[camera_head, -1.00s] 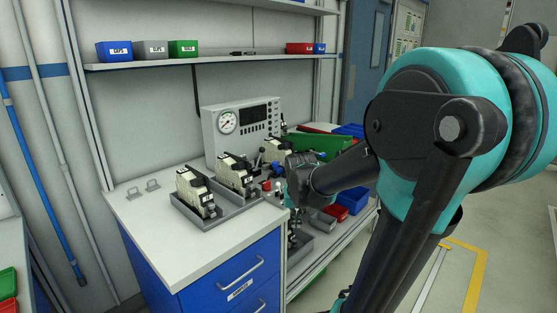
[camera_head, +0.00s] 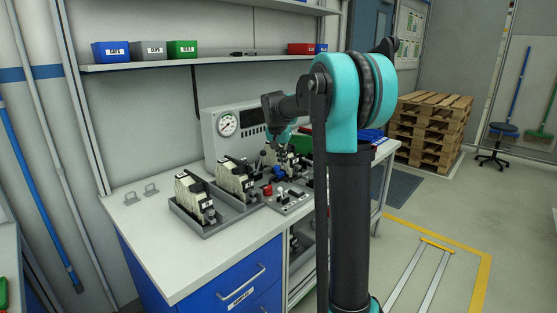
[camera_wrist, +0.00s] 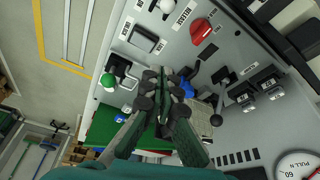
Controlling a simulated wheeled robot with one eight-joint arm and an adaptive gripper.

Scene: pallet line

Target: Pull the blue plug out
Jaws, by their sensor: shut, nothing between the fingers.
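In the wrist view a grey panel (camera_wrist: 222,52) fills the upper right. A blue piece (camera_wrist: 187,84), which looks like the plug, stands on it just right of my fingertips, partly hidden by them. Another blue round part (camera_wrist: 123,117) with white on it shows left of the fingers. My gripper (camera_wrist: 163,76) is shut with nothing between the fingers, over the panel. I cannot tell whether it touches the blue piece. In the head view my gripper (camera_head: 273,143) is above the bench beside the gauge unit, and the plug cannot be made out clearly there.
A red knob (camera_wrist: 201,31), a green knob (camera_wrist: 107,79) and a black-ball lever (camera_wrist: 216,120) stand close around the fingers. In the head view, grey trays hold black-and-beige devices (camera_head: 194,196) left of a small control panel (camera_head: 290,199). The front left bench top (camera_head: 155,238) is clear.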

